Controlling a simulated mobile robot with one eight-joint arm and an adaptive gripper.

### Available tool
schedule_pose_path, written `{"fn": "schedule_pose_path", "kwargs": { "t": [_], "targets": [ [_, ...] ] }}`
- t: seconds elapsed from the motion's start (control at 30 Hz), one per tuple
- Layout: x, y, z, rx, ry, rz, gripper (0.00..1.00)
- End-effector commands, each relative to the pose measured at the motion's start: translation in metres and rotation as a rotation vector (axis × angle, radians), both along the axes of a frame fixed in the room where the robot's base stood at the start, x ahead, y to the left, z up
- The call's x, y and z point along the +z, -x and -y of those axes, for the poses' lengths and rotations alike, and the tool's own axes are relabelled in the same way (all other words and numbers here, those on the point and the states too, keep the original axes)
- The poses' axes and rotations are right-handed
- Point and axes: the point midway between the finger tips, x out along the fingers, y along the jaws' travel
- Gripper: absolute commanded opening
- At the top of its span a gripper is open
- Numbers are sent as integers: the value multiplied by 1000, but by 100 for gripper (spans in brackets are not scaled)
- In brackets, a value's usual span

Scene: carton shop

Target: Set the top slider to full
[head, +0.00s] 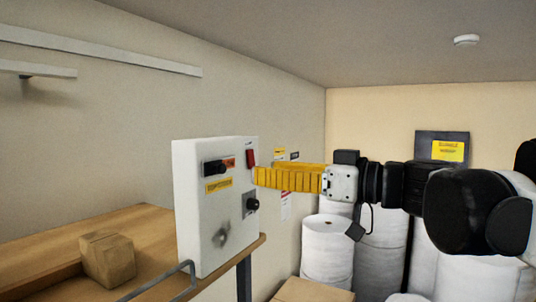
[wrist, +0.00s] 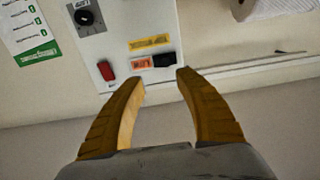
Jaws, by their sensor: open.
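A white control box (head: 194,229) stands on the wooden bench in the head view; part of its face (wrist: 120,25) shows upside down in the wrist view. Near its top is a dark slider (head: 214,167), beside an orange label (head: 230,163). The slider also shows in the wrist view (wrist: 164,60); its exact setting is too small to read. My gripper (head: 257,176) is open and empty, its yellow fingers pointing at the box. In the wrist view the fingertips (wrist: 161,77) are spread either side of the slider's end, apparently short of the face.
A red switch (head: 250,157) sits right of the slider, with a yellow label (head: 218,185) below and a black knob (head: 252,205) lower right. A cardboard box (head: 107,259) lies on the bench (head: 140,225). White rolls (head: 327,248) stand behind my arm.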

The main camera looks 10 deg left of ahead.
Motion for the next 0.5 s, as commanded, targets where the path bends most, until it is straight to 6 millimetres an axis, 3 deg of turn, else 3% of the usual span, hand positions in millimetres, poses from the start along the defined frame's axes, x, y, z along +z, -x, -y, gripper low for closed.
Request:
{"fn": "schedule_pose_path", "kwargs": {
  "t": [0.17,0.5],
  "targets": [
    [2,-7,-20,4,-2,3,40],
    [2,-32,-80,2,-1,1,40]
  ]
}}
